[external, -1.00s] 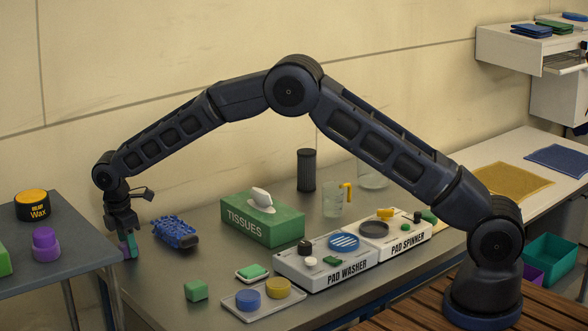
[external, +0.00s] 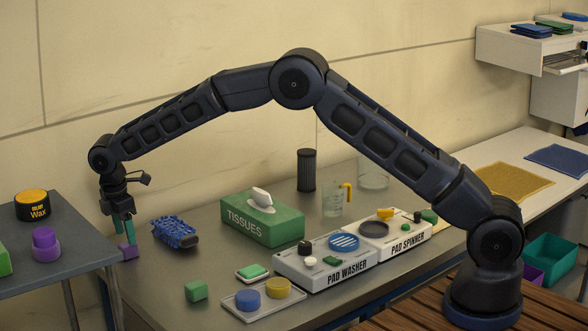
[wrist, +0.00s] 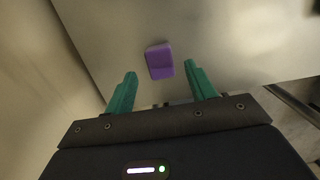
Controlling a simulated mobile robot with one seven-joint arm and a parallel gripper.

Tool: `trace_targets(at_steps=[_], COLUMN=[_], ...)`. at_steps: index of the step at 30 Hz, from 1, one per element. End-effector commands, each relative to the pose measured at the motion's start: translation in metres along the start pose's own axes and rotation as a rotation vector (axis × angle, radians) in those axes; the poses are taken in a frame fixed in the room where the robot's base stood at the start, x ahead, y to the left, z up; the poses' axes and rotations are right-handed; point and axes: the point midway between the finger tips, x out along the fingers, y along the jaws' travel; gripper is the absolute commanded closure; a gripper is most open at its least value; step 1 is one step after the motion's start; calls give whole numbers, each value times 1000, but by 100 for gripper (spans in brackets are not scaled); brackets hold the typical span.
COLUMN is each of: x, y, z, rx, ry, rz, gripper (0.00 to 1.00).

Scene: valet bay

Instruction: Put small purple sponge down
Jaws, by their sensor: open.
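The small purple sponge (external: 128,252) rests on the grey metal bench at its left end. In the wrist view the sponge (wrist: 160,61) lies flat on the bench, a little ahead of the fingertips and between their lines. My gripper (external: 123,240) is above the sponge and points down, with its green fingers apart. In the wrist view the gripper (wrist: 162,75) is open, with nothing between its fingers.
A blue microfibre mitt (external: 174,232) lies just right of the sponge. A grey side table (external: 60,255) stands to the left, with a gap before the bench.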

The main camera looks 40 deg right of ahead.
Motion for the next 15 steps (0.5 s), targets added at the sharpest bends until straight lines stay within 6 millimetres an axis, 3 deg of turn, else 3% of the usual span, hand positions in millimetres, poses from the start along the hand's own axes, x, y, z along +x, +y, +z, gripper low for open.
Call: trace_targets(at_steps=[6,15], x=[-42,-74], y=[0,0], z=[0,0], rx=[0,0], ry=[2,-1], rz=[1,0], gripper=[45,45])
